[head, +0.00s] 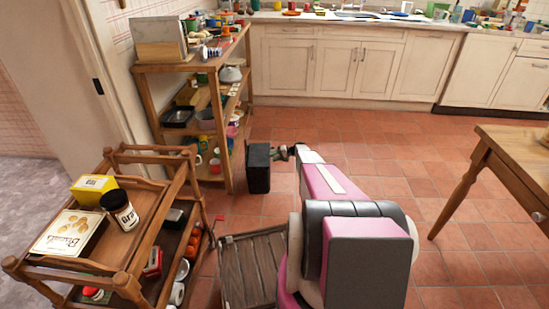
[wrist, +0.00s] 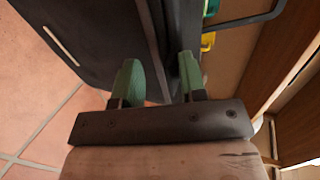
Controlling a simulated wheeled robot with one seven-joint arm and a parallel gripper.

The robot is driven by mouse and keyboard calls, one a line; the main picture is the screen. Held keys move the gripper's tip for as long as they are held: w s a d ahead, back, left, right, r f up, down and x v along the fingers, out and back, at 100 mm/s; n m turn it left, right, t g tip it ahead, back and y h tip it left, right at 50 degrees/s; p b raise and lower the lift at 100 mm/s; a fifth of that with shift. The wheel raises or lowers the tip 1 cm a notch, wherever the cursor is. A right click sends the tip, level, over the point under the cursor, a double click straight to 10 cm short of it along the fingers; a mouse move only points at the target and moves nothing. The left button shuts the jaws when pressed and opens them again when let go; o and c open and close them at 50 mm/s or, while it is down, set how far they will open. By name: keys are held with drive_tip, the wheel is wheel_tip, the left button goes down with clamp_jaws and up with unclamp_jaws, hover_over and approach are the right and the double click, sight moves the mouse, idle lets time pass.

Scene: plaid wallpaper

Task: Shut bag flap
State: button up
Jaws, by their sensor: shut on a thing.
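The dark bag (head: 258,168) stands on the tiled floor beside the wooden shelf unit, near the middle of the head view. In the wrist view its dark side (wrist: 85,35) fills the upper left. My gripper (head: 285,152) is at the bag's right side in the head view. In the wrist view the green fingers of my gripper (wrist: 160,75) are shut on a dark panel, seemingly the bag flap (wrist: 163,35), one finger on each side. The far end of the flap and the inside of the bag are hidden.
A wooden shelf unit (head: 224,125) full of kitchenware stands behind and left of the bag. A wooden trolley (head: 120,240) is at front left, with a slatted wooden piece (head: 260,265) beside it. A table (head: 515,150) is at right. Floor between bag and cabinets (head: 330,68) is clear.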

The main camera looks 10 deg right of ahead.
drive_tip(key=shift+f, duration=0.15)
drive_tip(key=v, duration=1.1)
drive_tip(key=shift+a, duration=0.1)
drive_tip(key=s+a+r+g+h, duration=0.1)
drive_tip(key=s+a+r+h, duration=0.1)
drive_tip(key=s+a+r, duration=0.5)
drive_tip(key=s+a+r+n+g+h, duration=0.1)
drive_tip(key=s+a+r+g+h, duration=0.15)
drive_tip(key=s+a, duration=0.55)
drive_tip(key=s+a+r+h, duration=0.2)
drive_tip(key=s+a+r, duration=0.3)
drive_tip(key=s, duration=0.5)
drive_tip(key=s+a+r+h, duration=0.1)
drive_tip(key=s+r+h, duration=0.1)
drive_tip(key=s+r, duration=0.3)
drive_tip(key=s+a+r+n+h, duration=0.1)
drive_tip(key=s+r, duration=0.4)
drive_tip(key=s, duration=0.6)
drive_tip(key=s+a+r+h, duration=0.3)
drive_tip(key=s+r+h, duration=0.1)
drive_tip(key=s, duration=0.5)
drive_tip(key=shift+r+n, duration=0.4)
drive_tip(key=shift+r, duration=0.2)
